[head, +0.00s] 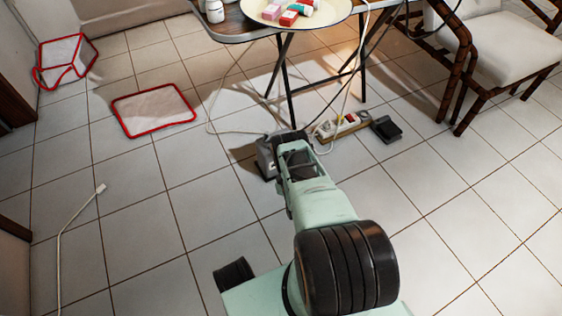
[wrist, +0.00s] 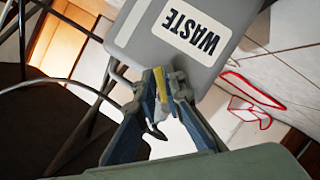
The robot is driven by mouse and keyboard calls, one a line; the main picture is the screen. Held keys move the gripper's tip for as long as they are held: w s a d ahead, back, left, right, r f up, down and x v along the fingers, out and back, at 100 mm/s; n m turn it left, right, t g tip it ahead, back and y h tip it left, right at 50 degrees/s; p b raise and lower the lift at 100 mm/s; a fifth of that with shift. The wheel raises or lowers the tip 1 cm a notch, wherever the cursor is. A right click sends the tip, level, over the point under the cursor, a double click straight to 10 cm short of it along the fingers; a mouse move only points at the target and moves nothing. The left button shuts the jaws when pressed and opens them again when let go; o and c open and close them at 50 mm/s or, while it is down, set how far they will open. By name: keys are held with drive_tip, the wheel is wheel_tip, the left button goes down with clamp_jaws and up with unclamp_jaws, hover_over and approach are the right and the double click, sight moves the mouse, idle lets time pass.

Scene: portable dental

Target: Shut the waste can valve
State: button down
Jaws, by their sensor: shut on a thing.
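The waste can (wrist: 170,32) is a grey box with a white label reading WASTE, upside down in the wrist view. In the head view the can (head: 266,158) stands on the floor under the table's front edge, partly hidden by my arm. My gripper (wrist: 163,82) is at the can's lower edge in the wrist view, shut on a small yellow piece that looks like the valve handle (wrist: 161,84). The fingers hide most of the valve, so I cannot tell its angle. In the head view my gripper (head: 289,140) is beside the can.
A folding table (head: 232,28) with a tray (head: 290,20) stands behind. A power strip (head: 342,124), a black pedal (head: 386,129) and loose cables lie to the right. A chair (head: 495,45) is farther right.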

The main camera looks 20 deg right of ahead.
drive_tip(key=n, duration=0.1)
drive_tip(key=n+t+h, duration=0.1)
drive_tip(key=r+n, duration=0.1)
drive_tip(key=shift+w+d+h, duration=0.15)
drive_tip(key=shift+d+h, duration=0.15)
drive_tip(key=shift+r+n, duration=0.1)
drive_tip(key=shift+n, duration=0.2)
drive_tip(key=c, duration=2)
unclamp_jaws()
wheel_tip(320, 180, up, 10)
